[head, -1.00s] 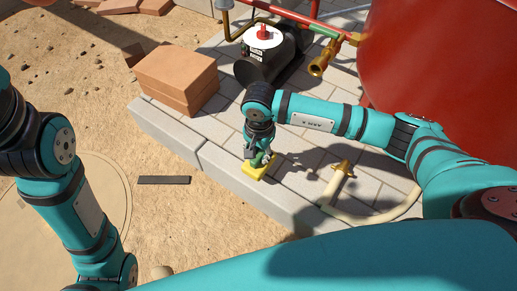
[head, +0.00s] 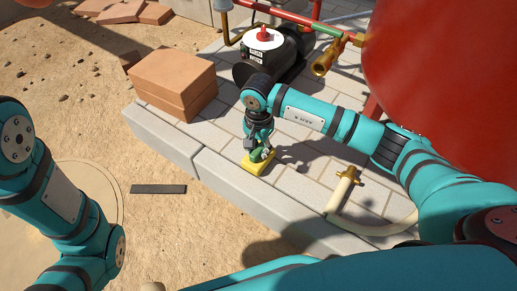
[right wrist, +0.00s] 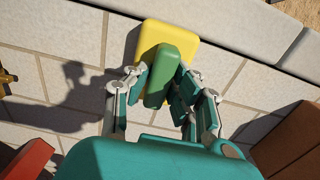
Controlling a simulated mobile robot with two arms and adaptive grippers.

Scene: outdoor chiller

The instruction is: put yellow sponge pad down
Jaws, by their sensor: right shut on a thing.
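The yellow sponge pad (head: 255,166) is at the paved slab near its front kerb in the head view. In the right wrist view the pad (right wrist: 183,34) is a flat yellow block with a green raised grip (right wrist: 173,60) on top. My right gripper (right wrist: 161,82) is shut on the green grip, with fingers on both sides of it. The right gripper (head: 258,148) points down in the head view. A dark shadow lies close beside the pad; I cannot tell whether its underside touches the paving. My left gripper is out of view.
Stacked terracotta blocks (head: 173,85) stand left of the gripper. A black pump (head: 279,57) is behind. A cream hose with a brass fitting (head: 345,180) lies to the right. A red tank (head: 450,80) fills the upper right. The paving around the pad is clear.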

